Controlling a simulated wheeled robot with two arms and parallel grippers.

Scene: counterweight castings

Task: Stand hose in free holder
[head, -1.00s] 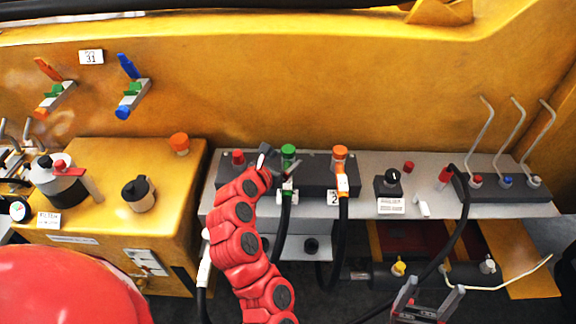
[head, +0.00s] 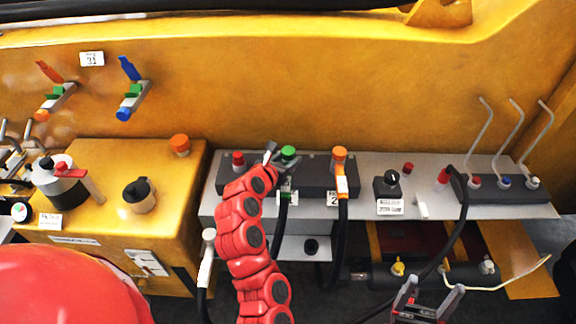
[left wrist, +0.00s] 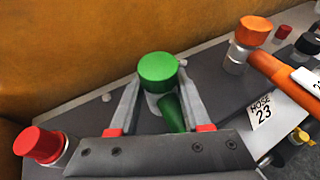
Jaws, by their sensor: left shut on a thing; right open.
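A green-capped coupling (head: 288,153) stands on the dark block on the grey shelf. A black hose (head: 281,215) hangs below it. In the left wrist view the green cap (left wrist: 157,68) is upright, with a tapered green hose end (left wrist: 171,112) below it. My left gripper (head: 279,159) is shut on the green hose end. Its fingers (left wrist: 153,98) lie on either side of it in the wrist view. The arm partly hides the grip in the head view. My right gripper (head: 427,301) is open and empty, low in front of the shelf. I cannot tell which holder is free.
An orange-capped coupling (head: 340,155) with an orange hose end stands to the right, a red cap (head: 238,159) to the left. A white-ended hose (head: 206,262) hangs at the shelf's left. Black switch (head: 387,184) and bent levers (head: 515,145) stand further right.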

